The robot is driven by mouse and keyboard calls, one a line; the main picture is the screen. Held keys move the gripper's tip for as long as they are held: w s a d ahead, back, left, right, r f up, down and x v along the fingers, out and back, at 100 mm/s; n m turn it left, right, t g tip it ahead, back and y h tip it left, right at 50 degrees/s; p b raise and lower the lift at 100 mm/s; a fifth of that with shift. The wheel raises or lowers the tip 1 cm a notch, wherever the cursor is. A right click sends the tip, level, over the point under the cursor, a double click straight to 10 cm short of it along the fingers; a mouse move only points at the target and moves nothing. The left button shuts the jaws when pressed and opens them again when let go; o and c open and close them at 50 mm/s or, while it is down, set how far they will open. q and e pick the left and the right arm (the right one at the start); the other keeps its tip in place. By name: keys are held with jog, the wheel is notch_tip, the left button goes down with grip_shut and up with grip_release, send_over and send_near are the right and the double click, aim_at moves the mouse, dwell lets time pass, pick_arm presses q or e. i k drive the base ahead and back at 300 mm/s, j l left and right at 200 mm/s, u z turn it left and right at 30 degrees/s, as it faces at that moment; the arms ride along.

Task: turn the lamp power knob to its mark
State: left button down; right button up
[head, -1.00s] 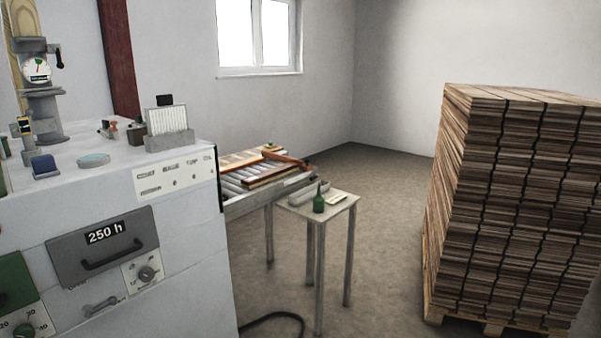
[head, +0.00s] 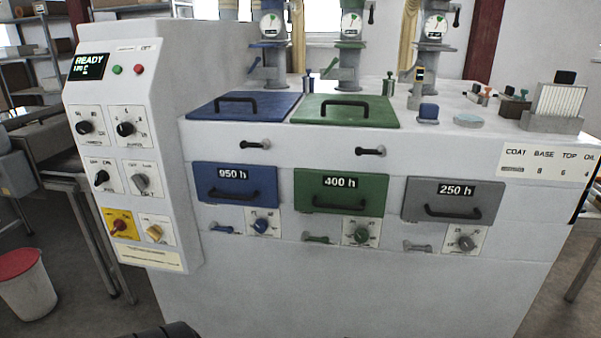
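Three lamp drawers sit in the machine front in the head view: a blue one marked 950 h (head: 236,184), a green one marked 400 h (head: 340,192) and a grey one marked 250 h (head: 456,200). Below them are a blue knob (head: 261,226), a green knob (head: 361,233) and a grey knob (head: 466,243), each on a white scale plate. Their pointers and marks are too small to read. The control panel at left holds several more knobs, including black ones (head: 126,128). Which knob is the lamp power knob I cannot tell. Neither gripper shows.
The machine has a READY display (head: 89,65), a blue lid (head: 240,106) and a green lid (head: 345,111) with handles. Small levers stick out below the lids and beside the knobs.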

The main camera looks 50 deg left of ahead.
aim_at(83, 128)
jog(key=k+j+u, duration=0.15)
jog(key=j+u, duration=0.35)
jog(key=j, duration=0.5)
jog(key=j+u, duration=0.45)
jog(key=j, duration=0.55)
jog(key=u, duration=1.4)
